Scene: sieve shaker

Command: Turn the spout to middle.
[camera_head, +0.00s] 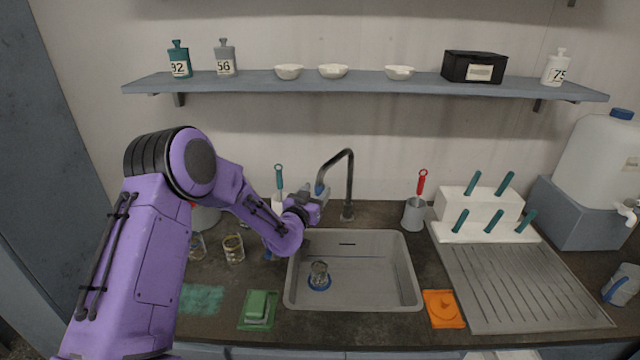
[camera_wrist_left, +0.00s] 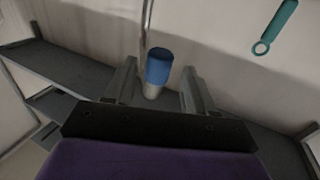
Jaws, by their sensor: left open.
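The spout (camera_head: 336,158) is a dark tall faucet that stands behind the sink (camera_head: 407,272). It bends over at the top toward the left, and its blue-tipped end hangs near the sink's left back corner. My left gripper (camera_head: 318,194) is at that end. In the left wrist view the blue and silver spout tip (camera_wrist_left: 158,70) sits between the two open fingers of my left gripper (camera_wrist_left: 158,92). I see a gap on each side of it, so the fingers are not closed on it. My right gripper is not in view.
A glass (camera_head: 319,274) stands in the sink's left part. Glass jars (camera_head: 233,248), a green sponge (camera_head: 258,307) and an orange piece (camera_head: 442,308) lie around the sink. A grey cup (camera_head: 413,214) with a red-handled tool, a white rack (camera_head: 480,212) and a drainboard (camera_head: 520,285) are on the right.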

